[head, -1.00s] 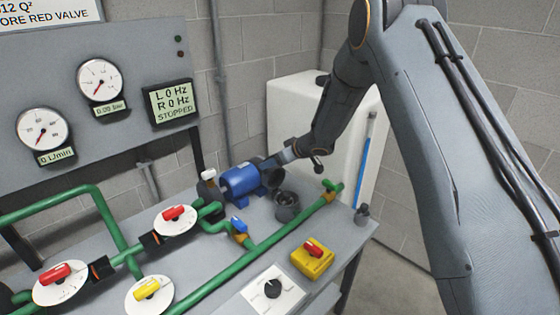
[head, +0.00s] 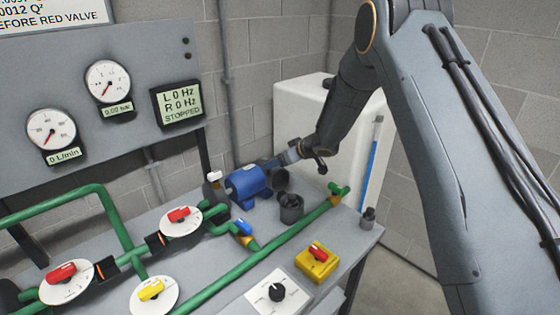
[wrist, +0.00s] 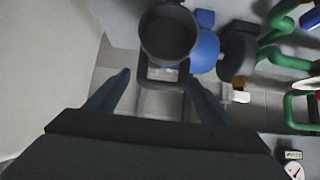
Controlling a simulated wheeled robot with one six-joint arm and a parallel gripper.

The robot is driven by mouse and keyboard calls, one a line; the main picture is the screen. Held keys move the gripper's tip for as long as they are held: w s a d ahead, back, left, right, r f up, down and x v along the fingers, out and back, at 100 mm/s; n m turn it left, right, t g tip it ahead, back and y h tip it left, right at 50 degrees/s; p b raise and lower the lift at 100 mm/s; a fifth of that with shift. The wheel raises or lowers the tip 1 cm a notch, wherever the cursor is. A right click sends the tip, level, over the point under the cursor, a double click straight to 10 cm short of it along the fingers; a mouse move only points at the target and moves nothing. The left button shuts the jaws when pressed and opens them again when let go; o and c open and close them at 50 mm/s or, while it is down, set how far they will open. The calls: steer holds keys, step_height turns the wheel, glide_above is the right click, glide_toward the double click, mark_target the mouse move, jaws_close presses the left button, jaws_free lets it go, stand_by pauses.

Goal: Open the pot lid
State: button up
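The dark pot (head: 291,210) stands on the bench right of the blue motor (head: 248,184). In the head view its top looks hollow and dark. A dark round piece (head: 281,179) shows just behind it, beside the motor; I cannot tell if this is the lid.
Green pipes (head: 265,252) with red, yellow and blue valve handles run across the bench. A yellow switch box (head: 317,262) and a white dial plate (head: 278,292) sit at the front. A white tank (head: 300,120) stands behind. A gauge panel (head: 80,90) rises at left.

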steer(key=shift+s, duration=0.1)
steer(key=b+v, duration=0.1)
steer(key=v, duration=0.6)
steer(key=shift+d+r+b, duration=0.2)
steer(key=shift+r+b, duration=0.05)
steer(key=shift+b, duration=0.15)
steer(key=shift+s, duration=0.15)
